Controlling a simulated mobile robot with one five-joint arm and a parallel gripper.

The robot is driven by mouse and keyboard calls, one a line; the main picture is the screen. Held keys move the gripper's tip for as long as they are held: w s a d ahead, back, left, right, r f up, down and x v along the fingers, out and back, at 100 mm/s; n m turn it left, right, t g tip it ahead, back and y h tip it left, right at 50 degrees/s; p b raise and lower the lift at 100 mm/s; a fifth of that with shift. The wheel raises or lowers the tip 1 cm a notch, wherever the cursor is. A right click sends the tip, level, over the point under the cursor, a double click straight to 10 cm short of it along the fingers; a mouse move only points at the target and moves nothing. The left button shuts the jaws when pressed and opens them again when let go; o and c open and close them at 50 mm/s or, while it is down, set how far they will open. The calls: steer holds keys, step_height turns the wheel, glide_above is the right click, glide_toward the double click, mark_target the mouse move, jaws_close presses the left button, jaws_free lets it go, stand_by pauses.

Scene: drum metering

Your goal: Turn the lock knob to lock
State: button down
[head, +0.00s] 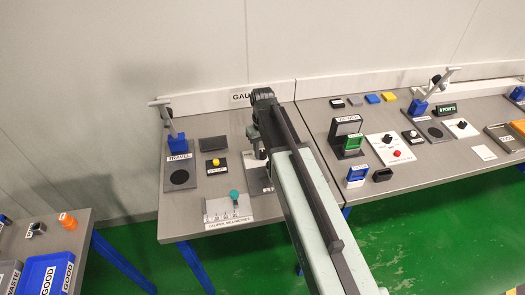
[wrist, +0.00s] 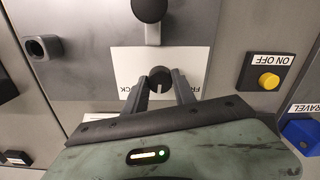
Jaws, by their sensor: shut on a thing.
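The lock knob (wrist: 158,74) is a round black knob on a white plate (wrist: 125,62) in the wrist view. The plate's lettering is partly covered; the end of a word like "LOCK" shows at left and "FR" at right. My gripper (wrist: 160,84) has its two dark fingers on either side of the knob, shut on it. In the head view my gripper (head: 258,143) is over the middle table, and my arm hides the knob and most of its plate.
An ON OFF plate with a yellow button (wrist: 268,81) lies to the right in the wrist view. A black ball-topped post (wrist: 150,12) stands just beyond the plate. In the head view, a blue stand with a lever (head: 175,138) and a teal knob (head: 234,195) share the table.

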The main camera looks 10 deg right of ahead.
mark_target(262, 152)
steer(key=m, duration=0.4)
steer(key=shift+a+m, duration=0.1)
steer(key=shift+m, duration=1.7)
steer(key=c, duration=1)
jaws_free()
step_height(262, 152, up, 8)
steer(key=p, duration=0.8)
